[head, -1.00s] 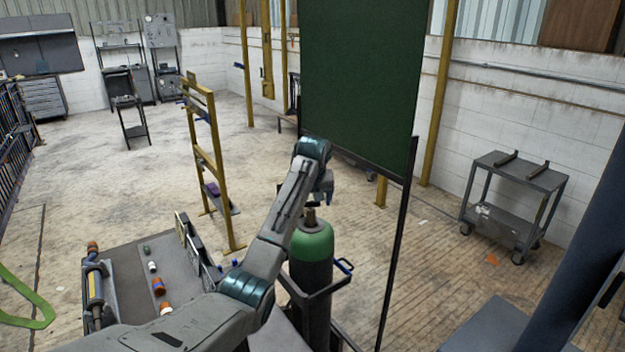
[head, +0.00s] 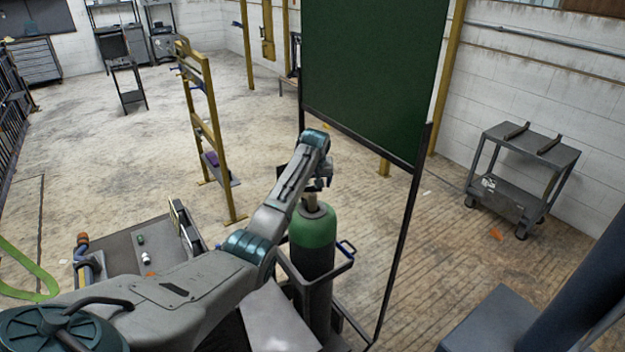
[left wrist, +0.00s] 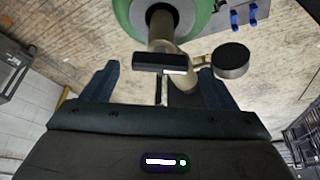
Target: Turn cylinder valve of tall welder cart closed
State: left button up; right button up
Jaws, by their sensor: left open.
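In the left wrist view my left gripper (left wrist: 160,72) is open, with a finger on each side of the valve's dark bar-shaped piece (left wrist: 160,62). I see no clear contact. A round dark piece (left wrist: 230,60) sticks out beside the right finger. The right gripper is not in view.
A dark green screen (head: 375,75) on a black frame stands close right of the cylinder. A grey trolley (head: 525,165) is by the right wall. A yellow frame (head: 207,130) stands left behind. A bench with small bottles (head: 146,258) is left of the cart.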

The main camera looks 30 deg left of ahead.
pick_arm(q)
jog(key=shift+w+f, duration=0.15)
jog(key=shift+f, duration=0.2)
jog(key=shift+a+f, duration=0.1)
jog(key=shift+f, duration=0.15)
jog(key=shift+c, duration=0.2)
jog(key=c, duration=1)
jog(key=shift+o, duration=0.2)
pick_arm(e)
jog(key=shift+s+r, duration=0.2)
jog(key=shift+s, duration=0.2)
